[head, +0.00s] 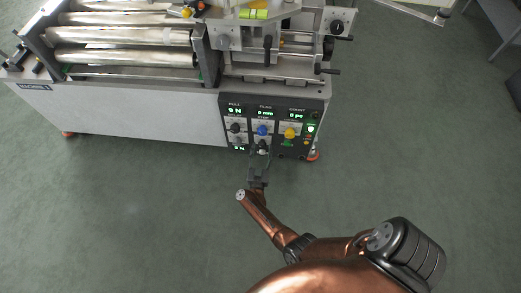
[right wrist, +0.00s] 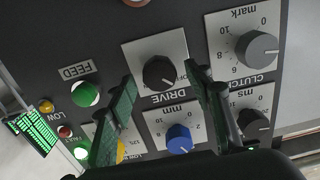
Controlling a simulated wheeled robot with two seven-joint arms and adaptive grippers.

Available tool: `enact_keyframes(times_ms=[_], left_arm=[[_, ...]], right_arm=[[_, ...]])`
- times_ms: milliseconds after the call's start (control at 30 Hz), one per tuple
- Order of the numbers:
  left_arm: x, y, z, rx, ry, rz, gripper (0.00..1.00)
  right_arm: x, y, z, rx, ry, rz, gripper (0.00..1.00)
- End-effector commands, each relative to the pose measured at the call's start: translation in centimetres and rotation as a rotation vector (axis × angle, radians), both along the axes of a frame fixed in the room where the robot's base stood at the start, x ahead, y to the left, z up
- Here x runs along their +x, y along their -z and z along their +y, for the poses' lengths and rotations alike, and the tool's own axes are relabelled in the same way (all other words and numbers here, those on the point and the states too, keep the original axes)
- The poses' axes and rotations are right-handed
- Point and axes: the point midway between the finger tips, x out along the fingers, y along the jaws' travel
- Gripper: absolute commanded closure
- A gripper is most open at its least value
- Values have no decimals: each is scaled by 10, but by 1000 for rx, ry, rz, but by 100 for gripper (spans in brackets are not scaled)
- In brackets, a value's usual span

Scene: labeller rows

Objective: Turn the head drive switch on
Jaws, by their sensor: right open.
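The drive switch (right wrist: 158,72) is a black rotary knob on a light plate. Its label reads DRIVE, upside down in the right wrist view; any word before it is not readable. My right gripper (right wrist: 160,78) is open, with one green-padded finger on each side of the knob in that view. I see no finger closed on it, and cannot tell how far the tips are from the panel. In the head view, my right gripper (head: 261,153) is at the lower middle of the control panel (head: 247,100) and hides part of it. My left gripper is not in view.
Close by are a blue knob (right wrist: 179,138), a grey clutch knob (right wrist: 257,48), a black knob (right wrist: 252,122) and a green feed button (right wrist: 85,94). The machine's rollers (head: 125,37) lie above its light front (head: 130,115). The floor in front is clear.

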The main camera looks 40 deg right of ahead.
Motion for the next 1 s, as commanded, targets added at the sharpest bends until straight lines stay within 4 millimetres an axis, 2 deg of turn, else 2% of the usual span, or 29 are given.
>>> enact_keyframes(times_ms=[133,733,1000], left_arm=[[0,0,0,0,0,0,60],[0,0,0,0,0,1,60],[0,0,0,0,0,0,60]], right_arm=[[0,0,0,0,0,0,54],[-1,0,0,-1,0,1,95],[-1,1,1,20,0,-21,95]])
